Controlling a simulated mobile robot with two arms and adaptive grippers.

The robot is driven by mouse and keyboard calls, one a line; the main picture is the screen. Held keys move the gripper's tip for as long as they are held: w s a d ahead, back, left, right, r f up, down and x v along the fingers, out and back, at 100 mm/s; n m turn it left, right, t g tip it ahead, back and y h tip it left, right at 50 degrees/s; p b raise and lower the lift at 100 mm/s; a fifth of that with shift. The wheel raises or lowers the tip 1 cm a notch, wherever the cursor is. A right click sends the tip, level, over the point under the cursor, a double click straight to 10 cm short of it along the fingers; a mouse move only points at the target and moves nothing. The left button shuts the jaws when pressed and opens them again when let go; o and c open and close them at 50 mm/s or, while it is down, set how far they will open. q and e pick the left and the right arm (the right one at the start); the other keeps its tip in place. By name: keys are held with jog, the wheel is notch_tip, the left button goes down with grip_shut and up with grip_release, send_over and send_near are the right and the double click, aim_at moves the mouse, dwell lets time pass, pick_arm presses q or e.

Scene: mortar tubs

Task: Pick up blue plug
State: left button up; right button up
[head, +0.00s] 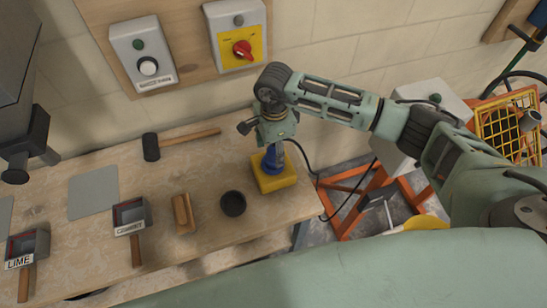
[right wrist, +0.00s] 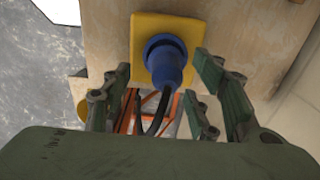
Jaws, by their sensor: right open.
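The blue plug (right wrist: 165,62) stands in a yellow block (right wrist: 143,22) at the right end of the workbench, with a black cable running from it. In the head view the blue plug (head: 272,158) shows just below my right gripper (head: 272,140), and the yellow block (head: 274,182) is under it. In the right wrist view my right gripper (right wrist: 164,80) is open, with one finger on each side of the plug and visible gaps between.
A black round cup (head: 233,204), a wooden float (head: 183,213), a mallet (head: 180,143) and scoops labelled CEMENT (head: 130,217) and LIME (head: 28,248) lie left of the block. A wall box with a red switch (head: 240,50) hangs behind. An orange frame (head: 365,200) stands right of the bench.

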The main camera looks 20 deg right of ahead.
aim_at(274, 157)
notch_tip(274, 157, down, 4)
jog(key=shift+w+a+f+b, duration=0.1)
jog(key=shift+f+b, duration=0.05)
jog(key=shift+b, duration=0.8)
jog(key=shift+f, duration=0.15)
jog(key=c, duration=0.3)
pick_arm(q)
jog(key=shift+a+f, duration=0.2)
jog(key=shift+f, duration=0.8)
pick_arm(e)
jog(key=c, duration=1)
